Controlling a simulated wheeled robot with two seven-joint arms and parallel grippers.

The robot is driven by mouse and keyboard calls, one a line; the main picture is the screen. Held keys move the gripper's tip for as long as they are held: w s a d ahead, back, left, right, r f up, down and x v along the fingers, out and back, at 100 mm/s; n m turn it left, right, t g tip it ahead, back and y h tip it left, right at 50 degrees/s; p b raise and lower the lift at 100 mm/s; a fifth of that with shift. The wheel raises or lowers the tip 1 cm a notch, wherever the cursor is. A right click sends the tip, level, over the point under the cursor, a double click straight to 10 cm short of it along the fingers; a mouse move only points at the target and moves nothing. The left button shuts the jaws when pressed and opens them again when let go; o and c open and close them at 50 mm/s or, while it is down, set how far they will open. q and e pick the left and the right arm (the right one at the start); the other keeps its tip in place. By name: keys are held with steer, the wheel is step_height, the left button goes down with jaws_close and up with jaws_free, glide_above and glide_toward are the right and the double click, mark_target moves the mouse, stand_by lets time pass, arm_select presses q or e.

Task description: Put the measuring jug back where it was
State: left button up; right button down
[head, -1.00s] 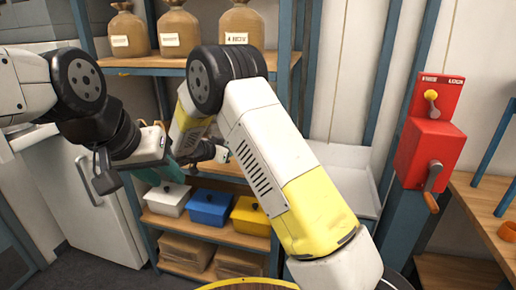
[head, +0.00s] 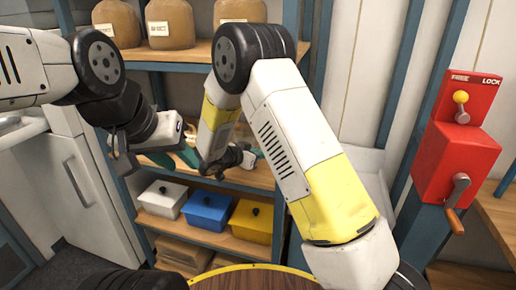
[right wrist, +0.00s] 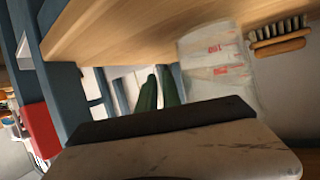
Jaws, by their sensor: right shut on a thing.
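The measuring jug (right wrist: 222,75) shows in the right wrist view as a clear, cloudy vessel with red markings, beside a wooden shelf board. My right gripper (head: 242,156) reaches into the middle shelf bay in the head view. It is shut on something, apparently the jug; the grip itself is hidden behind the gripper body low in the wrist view. Whether the jug touches the board I cannot tell. My left gripper (head: 150,145) hangs in front of the shelf at left. Its fingertips are unclear, and a teal thing (head: 188,157) shows beside it.
The blue-framed shelf holds brown sacks (head: 170,22) on top and white, blue (head: 207,210) and yellow bins below. A brush (right wrist: 280,35) lies beside the jug. A red lever box (head: 455,160) is at right. A round wooden top (head: 262,280) stands in front.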

steer(key=shift+f, duration=0.25)
steer(key=shift+f, duration=0.1)
steer(key=c, duration=1.5)
jaws_free()
steer(key=shift+f, duration=0.1)
